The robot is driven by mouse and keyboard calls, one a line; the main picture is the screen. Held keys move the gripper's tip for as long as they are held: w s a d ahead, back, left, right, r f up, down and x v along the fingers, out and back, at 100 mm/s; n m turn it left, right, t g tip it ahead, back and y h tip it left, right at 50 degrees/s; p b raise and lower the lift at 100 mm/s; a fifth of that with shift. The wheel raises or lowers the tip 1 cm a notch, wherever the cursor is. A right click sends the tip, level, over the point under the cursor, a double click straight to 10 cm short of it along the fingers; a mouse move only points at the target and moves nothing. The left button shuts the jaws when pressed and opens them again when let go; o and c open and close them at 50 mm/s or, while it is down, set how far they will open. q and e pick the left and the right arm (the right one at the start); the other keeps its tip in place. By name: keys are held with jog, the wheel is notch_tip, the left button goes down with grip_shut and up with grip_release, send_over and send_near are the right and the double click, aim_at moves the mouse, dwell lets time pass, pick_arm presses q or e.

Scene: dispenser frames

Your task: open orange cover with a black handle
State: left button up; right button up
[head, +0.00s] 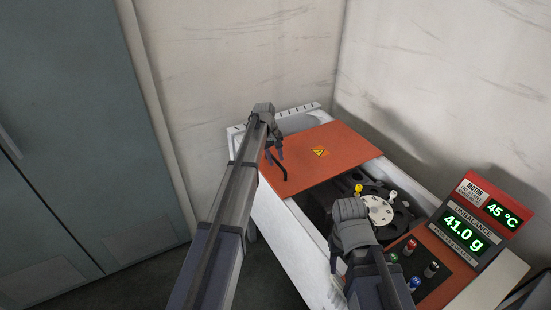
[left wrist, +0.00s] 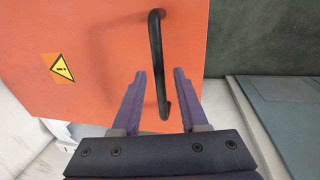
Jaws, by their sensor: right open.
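The orange cover (head: 330,153) with a yellow warning sign lies flat over the far part of a white machine. Its black handle (head: 278,172) is at the cover's left edge and also shows in the left wrist view (left wrist: 155,45). My left gripper (head: 275,154) is at the handle. In the left wrist view its two fingers (left wrist: 160,73) are apart, one on each side of the handle, with visible gaps. My right gripper (head: 350,228) is over the open near part of the machine, away from the cover; its fingertips are mostly hidden.
A black mechanism with a pale disc (head: 378,210) sits in the machine's opening. A red display panel (head: 470,225) reading 45 °C and 41.0 g stands at the right, near several coloured knobs. Walls close in behind, and a grey-blue cabinet (head: 75,130) stands at the left.

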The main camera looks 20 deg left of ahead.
pick_arm(q)
jog(key=shift+r, duration=0.1)
jog(key=r+p, duration=0.5)
jog(key=s+a+r+p, duration=0.1)
jog(key=r+p, duration=0.1)
jog(key=shift+r+p, duration=0.25)
jog(key=shift+p, duration=0.1)
dwell(0.4)
jog(key=s+d+m+y, duration=0.1)
jog(key=s+d+m, duration=0.3)
jog(key=s, duration=0.8)
jog(key=s+d+m+g+y, duration=0.1)
jog(key=s+d+m, duration=0.3)
jog(key=s+d, duration=0.4)
jog(key=s+d+m, duration=0.4)
jog(key=s+d, duration=0.2)
jog(key=s, duration=1.1)
jog(key=shift+d+f+m+g+y, duration=0.15)
jog(key=shift+m+g+y, duration=0.25)
